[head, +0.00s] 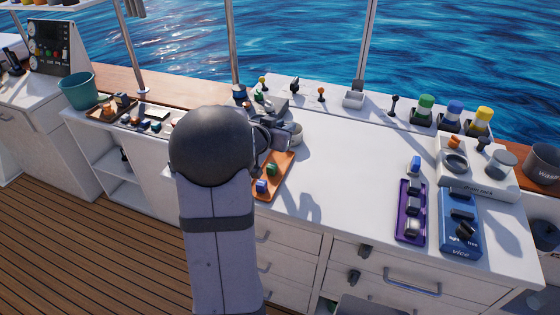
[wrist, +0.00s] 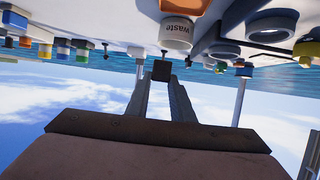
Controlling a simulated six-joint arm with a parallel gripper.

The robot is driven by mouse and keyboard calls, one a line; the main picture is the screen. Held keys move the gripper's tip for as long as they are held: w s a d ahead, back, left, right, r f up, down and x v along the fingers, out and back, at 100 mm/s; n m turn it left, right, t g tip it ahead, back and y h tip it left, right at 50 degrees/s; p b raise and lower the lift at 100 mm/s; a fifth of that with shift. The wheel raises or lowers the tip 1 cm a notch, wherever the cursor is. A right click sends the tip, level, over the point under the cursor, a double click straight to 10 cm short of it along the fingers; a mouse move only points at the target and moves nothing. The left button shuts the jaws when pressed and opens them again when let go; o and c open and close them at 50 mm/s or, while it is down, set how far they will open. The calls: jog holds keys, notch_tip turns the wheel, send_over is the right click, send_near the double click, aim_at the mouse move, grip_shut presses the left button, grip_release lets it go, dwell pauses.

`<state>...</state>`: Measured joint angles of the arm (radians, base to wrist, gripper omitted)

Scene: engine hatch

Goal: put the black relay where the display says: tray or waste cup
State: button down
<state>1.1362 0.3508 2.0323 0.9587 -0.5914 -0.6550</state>
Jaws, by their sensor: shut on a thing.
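My gripper (wrist: 161,75) is shut on the black relay (wrist: 161,70), a small dark block between the fingertips in the wrist view, which is upside down. The orange tray (head: 284,163) holds a blue and a green relay and is partly covered by my arm. I cannot read any display text naming a destination.
A purple tray (head: 402,225) and a blue vice (head: 473,238) stand at the right. A white fixture (head: 505,181) is behind them. Green, blue and yellow buttons line the back right. A dark gauge panel (head: 62,40) and a teal bucket (head: 79,94) are far left. The middle worktop is clear.

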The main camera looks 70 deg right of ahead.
aim_at(278, 161)
jog(key=shift+w+d+n+t, duration=0.1)
jog(key=shift+w+n+t, duration=0.45)
jog(key=shift+w, duration=0.45)
jog(key=shift+f+b, duration=0.35)
jog(key=shift+f, duration=4.65)
jog(key=shift+f, duration=0.2)
jog(key=c, duration=1.5)
grip_release()
jog(key=shift+c, duration=0.2)
jog(key=shift+r, duration=0.15)
